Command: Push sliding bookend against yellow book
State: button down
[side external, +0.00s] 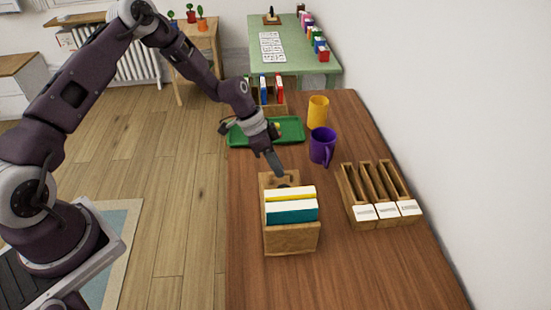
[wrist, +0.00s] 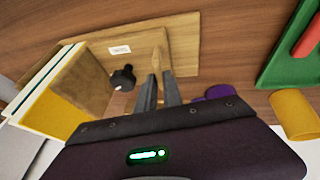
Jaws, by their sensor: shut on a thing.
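A wooden book holder (side external: 292,238) stands on the brown table, with a teal book (side external: 292,212) at its front and the yellow book (side external: 290,197) right behind it. The yellow book's broad cover (wrist: 62,104) shows at the left of the wrist view. The wooden sliding bookend (side external: 267,180) is at the holder's back end, with a gap between it and the yellow book. A dark knob (wrist: 123,78) shows in that gap. My gripper (side external: 280,172) points down at the bookend; in the wrist view its fingers (wrist: 160,78) are closed on a narrow wooden part, partly hidden.
A purple mug (side external: 322,146) and a yellow cup (side external: 318,112) stand behind and to the right. A green tray (side external: 290,130) lies behind my gripper. A wooden rack with labelled slots (side external: 385,190) stands at the right. The table's left edge is near the holder.

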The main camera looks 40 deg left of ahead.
jog(key=c, duration=1.5)
grip_release()
jog(key=shift+r, duration=0.1)
jog(key=v, duration=0.7)
